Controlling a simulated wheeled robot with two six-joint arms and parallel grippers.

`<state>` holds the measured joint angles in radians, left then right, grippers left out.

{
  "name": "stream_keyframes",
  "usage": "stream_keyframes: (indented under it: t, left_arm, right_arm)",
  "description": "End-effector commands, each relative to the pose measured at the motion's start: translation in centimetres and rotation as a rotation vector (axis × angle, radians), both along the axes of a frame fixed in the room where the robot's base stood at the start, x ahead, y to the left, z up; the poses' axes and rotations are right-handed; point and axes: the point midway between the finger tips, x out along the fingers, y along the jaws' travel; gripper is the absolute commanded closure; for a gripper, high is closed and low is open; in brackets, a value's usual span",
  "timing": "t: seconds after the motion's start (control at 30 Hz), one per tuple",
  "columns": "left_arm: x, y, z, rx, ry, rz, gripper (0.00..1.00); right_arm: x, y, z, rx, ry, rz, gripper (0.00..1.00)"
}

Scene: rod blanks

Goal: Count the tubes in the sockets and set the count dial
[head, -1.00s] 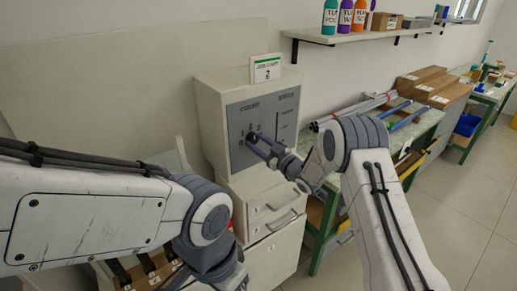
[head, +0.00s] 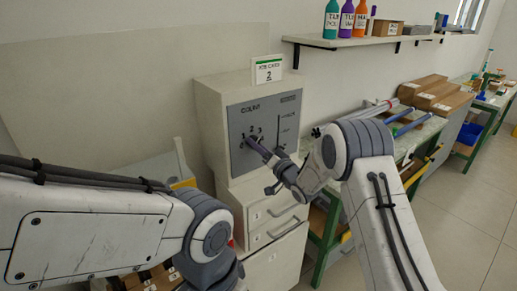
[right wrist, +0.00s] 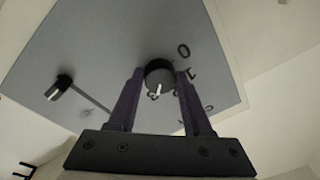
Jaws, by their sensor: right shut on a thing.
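The count dial is a round black knob (right wrist: 158,72) with a white pointer mark on a grey panel (head: 289,108) headed COUNT. Digits 0 and 1 show beside it in the right wrist view; the pointer is by another digit that is partly hidden. My right gripper (head: 251,143) is at the dial, and its two fingers (right wrist: 160,78) are shut on the knob from both sides. My left arm crosses the lower left of the head view, but its gripper is not visible. I cannot make out the tubes in their sockets.
A second black knob (right wrist: 62,87) sits by a slot on the panel. A card reading 2 (head: 268,69) stands on the white cabinet (head: 213,115). Drawers (head: 272,216) are below. A green-framed bench with rods is at right, and a shelf with bottles (head: 346,20) is above.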

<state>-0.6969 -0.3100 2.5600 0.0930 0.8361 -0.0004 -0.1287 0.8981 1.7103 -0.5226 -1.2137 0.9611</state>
Motion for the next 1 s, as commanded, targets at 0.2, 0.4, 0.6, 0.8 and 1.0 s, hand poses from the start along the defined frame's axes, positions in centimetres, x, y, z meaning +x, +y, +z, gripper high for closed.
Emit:
stream_keyframes:
  t: [0.2, 0.4, 0.6, 0.8, 1.0]
  left_arm:
    - [0.0, 0.0, -0.29, 0.0, 0.0, 0.0, 1.0]
    - [0.0, 0.0, -0.31, 0.0, 0.0, 0.0, 1.0]
    - [0.0, 0.0, -0.19, 0.0, 0.0, 0.0, 1.0]
    - [0.0, 0.0, 0.0, 0.0, 0.0, 0.0, 1.0]
    - [0.0, 0.0, 0.17, 0.0, 0.0, 0.0, 1.0]
  right_arm:
    - [-0.04, 0.06, 0.01, 0.168, 0.122, -0.002, 1.0]
    - [-0.07, 0.08, 0.12, 0.321, 0.233, -0.002, 1.0]
    - [-0.12, 0.14, 0.25, 0.472, 0.342, -0.003, 1.0]
    - [-0.14, 0.18, 0.32, 0.604, 0.439, -0.002, 1.0]
    - [-0.15, 0.19, 0.37, 0.704, 0.51, -0.003, 1.0]
